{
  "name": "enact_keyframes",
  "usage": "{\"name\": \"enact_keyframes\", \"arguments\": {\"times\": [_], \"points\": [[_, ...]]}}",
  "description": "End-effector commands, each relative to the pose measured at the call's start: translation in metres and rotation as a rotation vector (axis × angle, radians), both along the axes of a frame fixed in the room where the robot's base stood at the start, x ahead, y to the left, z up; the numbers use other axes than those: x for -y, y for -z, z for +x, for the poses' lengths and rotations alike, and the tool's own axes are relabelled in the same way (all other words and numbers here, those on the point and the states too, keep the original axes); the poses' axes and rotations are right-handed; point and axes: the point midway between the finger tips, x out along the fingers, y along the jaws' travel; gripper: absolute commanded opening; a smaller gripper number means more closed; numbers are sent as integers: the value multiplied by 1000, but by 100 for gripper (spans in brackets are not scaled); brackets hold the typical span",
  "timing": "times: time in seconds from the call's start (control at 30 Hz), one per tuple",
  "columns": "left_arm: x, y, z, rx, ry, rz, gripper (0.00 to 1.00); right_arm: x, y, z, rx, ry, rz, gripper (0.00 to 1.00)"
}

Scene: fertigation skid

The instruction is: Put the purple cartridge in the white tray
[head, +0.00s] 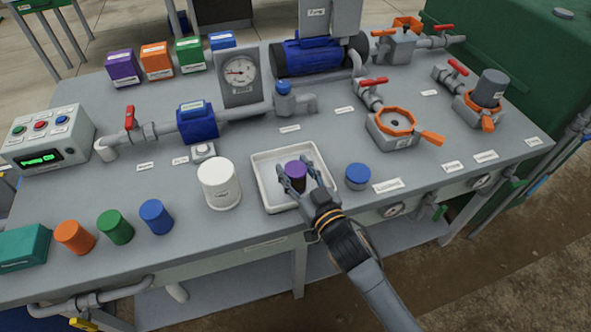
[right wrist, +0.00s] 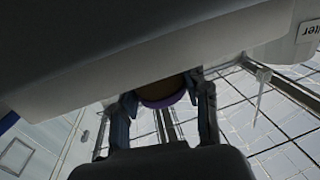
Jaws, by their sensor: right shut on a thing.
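The purple cartridge (head: 295,169) is between the fingers of my right gripper (head: 295,184), which is shut on it. It appears upright, over the inside of the white tray (head: 264,160). I cannot tell whether its base touches the tray floor. In the right wrist view the purple cartridge (right wrist: 162,97) shows between the two fingers of the right gripper (right wrist: 165,102), partly hidden by a pale surface. My left gripper is not in view.
Orange (head: 74,237), green (head: 115,227) and blue (head: 156,216) cartridges stand at the front left. A valve with an orange ring (head: 395,124) is behind right.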

Motion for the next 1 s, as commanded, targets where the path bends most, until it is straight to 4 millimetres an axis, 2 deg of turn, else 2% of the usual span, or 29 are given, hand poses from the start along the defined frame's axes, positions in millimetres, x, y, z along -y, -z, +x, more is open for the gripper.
{"name": "enact_keyframes", "arguments": {"times": [0.33,0.37,0.47,0.83,1.0], "points": [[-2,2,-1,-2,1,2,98,0,3,0,2,0,0,12],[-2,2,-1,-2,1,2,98,0,4,0,1,0,0,48],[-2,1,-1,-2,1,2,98,0,3,0,1,0,0,68],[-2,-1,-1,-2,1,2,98,0,-1,0,3,0,-1,69],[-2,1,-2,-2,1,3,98,11,2,-20,0,1,-1,69]]}}
